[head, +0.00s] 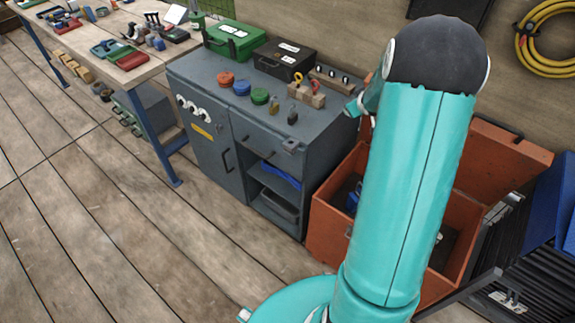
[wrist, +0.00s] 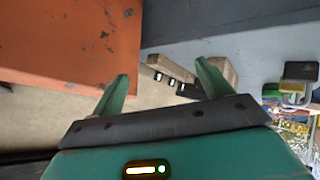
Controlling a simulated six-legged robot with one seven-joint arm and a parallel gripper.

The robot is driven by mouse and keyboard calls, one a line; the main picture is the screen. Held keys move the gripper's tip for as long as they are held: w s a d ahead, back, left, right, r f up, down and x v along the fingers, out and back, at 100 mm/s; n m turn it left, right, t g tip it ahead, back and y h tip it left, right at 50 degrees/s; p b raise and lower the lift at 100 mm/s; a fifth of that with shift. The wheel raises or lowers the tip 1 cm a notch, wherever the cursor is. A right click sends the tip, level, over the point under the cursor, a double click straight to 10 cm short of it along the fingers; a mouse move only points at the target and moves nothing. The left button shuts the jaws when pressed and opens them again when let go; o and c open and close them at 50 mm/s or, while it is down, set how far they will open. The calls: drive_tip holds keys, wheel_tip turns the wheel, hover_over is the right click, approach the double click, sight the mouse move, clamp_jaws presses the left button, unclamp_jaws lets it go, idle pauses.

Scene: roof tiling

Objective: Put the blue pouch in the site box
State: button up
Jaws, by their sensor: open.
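The orange-red site box (head: 335,218) stands open on the floor to the right of the grey cabinet, its lid (head: 500,155) raised at the back. My teal arm covers much of the box's opening. A small blue thing (head: 352,200) shows inside the box at its left; I cannot tell whether it is the blue pouch. In the wrist view my gripper (wrist: 162,72) has its two green fingers spread apart with nothing between them. A worn orange surface (wrist: 70,40) fills the upper left of that view. In the head view my gripper is mostly hidden behind my arm.
The grey cabinet (head: 215,160) carries a green case (head: 235,37), a black case (head: 284,60), coloured round lids and a wooden block. A workbench with tools (head: 130,40) stands at left. Black slatted panels (head: 520,270) lean at right. The plank floor at lower left is clear.

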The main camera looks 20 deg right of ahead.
drive_tip(key=s+a+r+m+g, duration=0.1)
drive_tip(key=s+a+r, duration=0.3)
drive_tip(key=a+r, duration=0.5)
drive_tip(key=s+a+r, duration=0.5)
drive_tip(key=a+r, duration=0.2)
drive_tip(key=a, duration=0.4)
drive_tip(key=s+a+r+g+y, duration=0.2)
drive_tip(key=s+a+y, duration=0.2)
drive_tip(key=s+a, duration=1.3)
drive_tip(key=shift+s+a+y, duration=0.2)
drive_tip(key=shift+s+y, duration=0.1)
drive_tip(key=shift+s, duration=0.35)
drive_tip(key=c, duration=0.9)
drive_tip(key=shift+d, duration=0.2)
